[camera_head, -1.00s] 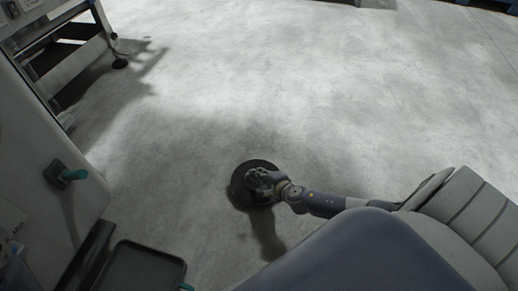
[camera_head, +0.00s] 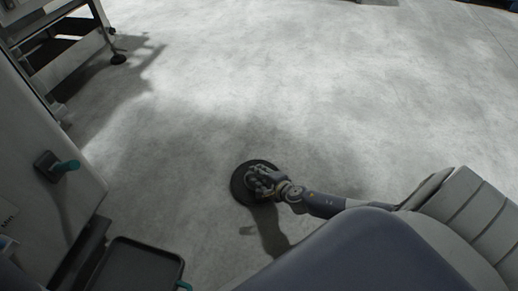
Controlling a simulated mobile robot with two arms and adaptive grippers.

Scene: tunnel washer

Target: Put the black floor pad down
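The black floor pad (camera_head: 240,190) is a dark round disc in the lower middle of the head view. My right gripper (camera_head: 259,183) is over the pad and hides its right part. The pad appears held at the gripper, with a shadow on the floor below it, so it looks raised; how high I cannot tell. The fingers are small and dark here, and their grip on the pad is not clearly visible. My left gripper is not in view.
A dark tray (camera_head: 135,268) sits at the lower left. A metal frame with feet (camera_head: 75,60) stands at the upper left. The grey concrete floor (camera_head: 330,80) is clear around the pad.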

